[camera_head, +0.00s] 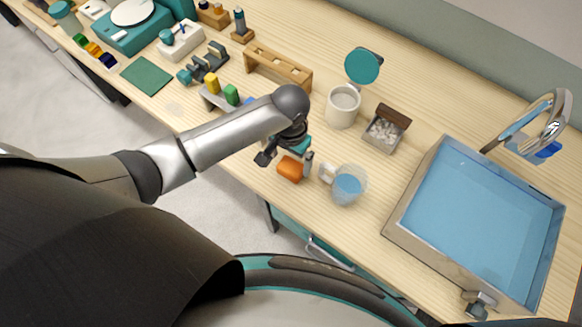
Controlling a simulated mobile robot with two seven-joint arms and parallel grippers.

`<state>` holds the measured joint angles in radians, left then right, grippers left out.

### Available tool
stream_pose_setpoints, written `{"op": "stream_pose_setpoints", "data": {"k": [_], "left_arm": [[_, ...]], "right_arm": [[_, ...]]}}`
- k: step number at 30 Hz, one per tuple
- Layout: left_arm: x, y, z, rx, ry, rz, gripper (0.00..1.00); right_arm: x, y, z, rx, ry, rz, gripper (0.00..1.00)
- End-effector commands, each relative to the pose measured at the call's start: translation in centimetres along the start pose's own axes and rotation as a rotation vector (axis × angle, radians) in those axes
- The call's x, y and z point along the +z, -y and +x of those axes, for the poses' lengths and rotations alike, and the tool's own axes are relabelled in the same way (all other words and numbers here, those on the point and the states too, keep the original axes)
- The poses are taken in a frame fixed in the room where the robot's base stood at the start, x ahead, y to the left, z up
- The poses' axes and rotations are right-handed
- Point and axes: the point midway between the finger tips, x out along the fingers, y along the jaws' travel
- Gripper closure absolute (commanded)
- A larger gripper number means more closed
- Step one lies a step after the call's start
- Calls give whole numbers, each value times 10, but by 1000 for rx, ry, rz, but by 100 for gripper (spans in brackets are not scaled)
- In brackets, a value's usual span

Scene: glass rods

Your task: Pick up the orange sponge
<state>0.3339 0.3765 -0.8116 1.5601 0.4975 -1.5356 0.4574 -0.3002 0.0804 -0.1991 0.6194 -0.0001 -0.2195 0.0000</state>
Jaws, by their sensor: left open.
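The orange sponge (290,169) lies on the wooden bench near its front edge, left of a cup of blue liquid. My left gripper (285,159) is right over the sponge, jaws open, with one finger on its left side and one on its right. Whether the fingers touch the sponge cannot be told. The gripper hides part of the sponge's far side. My right gripper is out of view.
A glass cup of blue liquid (347,186) stands close to the right. A white mug (343,106) and a small box of pale pieces (385,131) stand behind. A wide blue-lined sink (478,220) is at right. Wooden racks (278,70) stand further back left.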

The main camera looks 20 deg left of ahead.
Motion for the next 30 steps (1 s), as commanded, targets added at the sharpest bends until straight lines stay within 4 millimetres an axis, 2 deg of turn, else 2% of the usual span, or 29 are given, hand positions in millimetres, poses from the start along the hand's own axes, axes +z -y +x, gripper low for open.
{"op": "stream_pose_setpoints", "data": {"k": [3, 7, 17, 30], "left_arm": [[-1, -2, 19, 1, 2, 0, 0], [0, -2, 35, -1, 1, 0, 0], [-1, -2, 40, -1, -2, 1, 0], [-1, -2, 40, 0, -1, 1, 50]], "right_arm": [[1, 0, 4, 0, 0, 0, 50], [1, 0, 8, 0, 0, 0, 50], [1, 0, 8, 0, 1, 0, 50], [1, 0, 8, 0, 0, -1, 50]]}}
